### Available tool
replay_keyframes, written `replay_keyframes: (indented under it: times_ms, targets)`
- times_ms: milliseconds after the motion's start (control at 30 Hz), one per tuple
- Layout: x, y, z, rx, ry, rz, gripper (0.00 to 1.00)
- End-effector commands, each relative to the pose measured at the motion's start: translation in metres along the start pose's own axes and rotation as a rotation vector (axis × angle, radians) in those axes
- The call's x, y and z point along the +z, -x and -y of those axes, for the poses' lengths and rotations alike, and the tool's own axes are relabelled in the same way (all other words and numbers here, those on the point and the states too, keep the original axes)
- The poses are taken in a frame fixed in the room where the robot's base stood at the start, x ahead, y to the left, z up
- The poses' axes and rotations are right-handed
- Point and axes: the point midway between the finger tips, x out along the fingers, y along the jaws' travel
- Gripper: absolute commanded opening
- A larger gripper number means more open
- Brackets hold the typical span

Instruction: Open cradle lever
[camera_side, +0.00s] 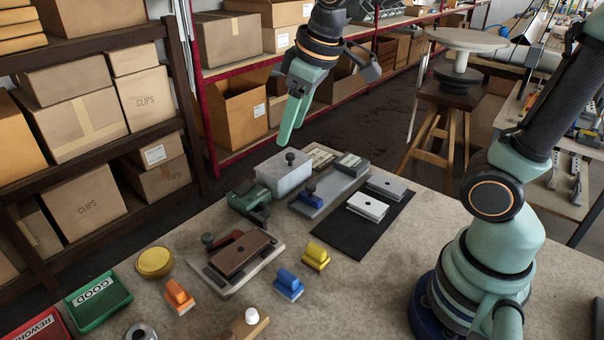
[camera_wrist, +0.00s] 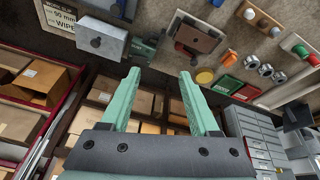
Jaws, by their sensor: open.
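My gripper (camera_side: 287,138) is raised above the back of the table in the side view, with its green fingers pointing down. In the wrist view the fingers (camera_wrist: 160,75) are apart with nothing between them. A brown block with a dark knob (camera_side: 240,253) sits on a pale cradle-like plate (camera_side: 222,291); a dark round-ended lever (camera_side: 208,240) stands at its left edge. The block shows in the wrist view (camera_wrist: 199,38). A blue lever-like piece (camera_side: 309,191) sits on a grey plate (camera_side: 335,192). I cannot tell which is the cradle lever. My gripper touches neither.
A grey knobbed box (camera_side: 283,175) and a green clamp-like device (camera_side: 247,201) stand near the gripper. Grey profiles (camera_side: 367,206) lie on a black mat (camera_side: 352,240). Yellow (camera_side: 316,256), blue (camera_side: 288,285) and orange (camera_side: 179,297) pieces stand in front. Shelves of boxes line the back.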

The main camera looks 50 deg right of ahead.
Motion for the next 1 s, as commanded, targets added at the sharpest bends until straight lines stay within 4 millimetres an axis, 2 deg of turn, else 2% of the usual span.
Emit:
replay_keyframes:
  times_ms: [33, 200, 367, 500, 700, 1000]
  targets:
    - [-0.013, -0.007, 0.006, -0.013, 0.050, 0.027, 0.62]
    - [-0.049, -0.029, 0.025, -0.051, 0.213, 0.101, 0.62]
    - [-0.078, -0.059, 0.048, -0.090, 0.368, 0.168, 0.62]
    - [-0.097, -0.091, 0.072, -0.126, 0.500, 0.224, 0.62]
    - [-0.110, -0.128, 0.099, -0.164, 0.638, 0.279, 0.62]
    - [-0.110, -0.149, 0.110, -0.180, 0.692, 0.301, 0.62]
